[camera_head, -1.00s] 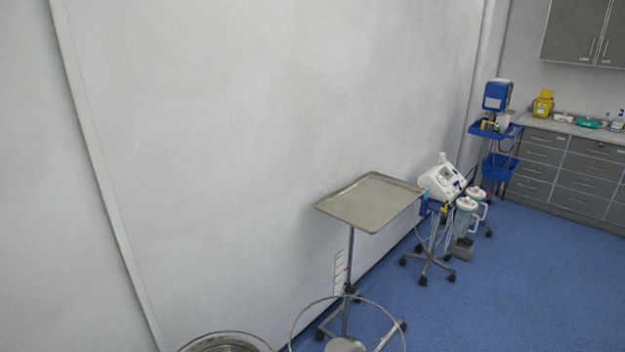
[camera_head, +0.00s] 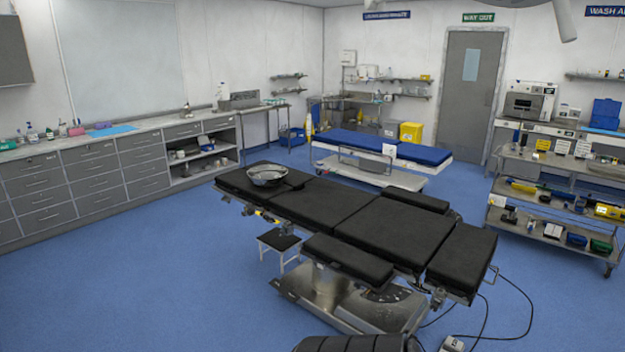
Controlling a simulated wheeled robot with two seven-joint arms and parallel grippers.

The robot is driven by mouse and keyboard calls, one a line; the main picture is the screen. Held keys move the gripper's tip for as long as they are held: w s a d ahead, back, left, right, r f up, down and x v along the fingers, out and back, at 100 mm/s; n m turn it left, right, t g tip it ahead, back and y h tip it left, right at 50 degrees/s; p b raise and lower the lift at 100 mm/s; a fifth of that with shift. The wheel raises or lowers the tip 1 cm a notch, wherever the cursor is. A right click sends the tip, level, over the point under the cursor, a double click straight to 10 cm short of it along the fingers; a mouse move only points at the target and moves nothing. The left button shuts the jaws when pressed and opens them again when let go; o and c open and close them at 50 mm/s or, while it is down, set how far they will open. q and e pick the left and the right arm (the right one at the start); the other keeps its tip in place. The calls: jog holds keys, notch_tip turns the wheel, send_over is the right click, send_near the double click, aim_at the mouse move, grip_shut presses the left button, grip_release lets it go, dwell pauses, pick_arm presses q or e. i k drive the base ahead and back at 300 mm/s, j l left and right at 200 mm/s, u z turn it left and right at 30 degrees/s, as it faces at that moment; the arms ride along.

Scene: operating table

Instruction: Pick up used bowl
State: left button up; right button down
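A shiny metal bowl (camera_head: 267,176) sits upright on the far left end of the black padded operating table (camera_head: 322,203). I cannot tell from here whether anything is in it. Neither of my grippers shows in the head view.
A small step stool (camera_head: 279,242) stands beside the operating table. A bed with a blue mattress (camera_head: 382,147) is behind it. Grey drawer counters (camera_head: 88,178) line the left wall, and a shelf trolley (camera_head: 560,205) stands at right. Cables lie on the floor at right. Blue floor is clear at left.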

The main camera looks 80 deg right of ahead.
aim_at(264, 176)
jog(key=z, duration=2.2)
jog(key=i+u, duration=0.2)
jog(key=i, duration=0.5)
jog(key=i+l+u, duration=0.1)
jog(key=i+u, duration=0.15)
jog(key=i, duration=0.4)
jog(key=i+l+u, duration=0.15)
jog(key=i+u, duration=0.15)
jog(key=i, duration=1.5)
jog(key=i+z, duration=0.4)
jog(key=i+j+z, duration=0.65)
jog(key=i+z, duration=0.15)
jog(key=i, duration=0.1)
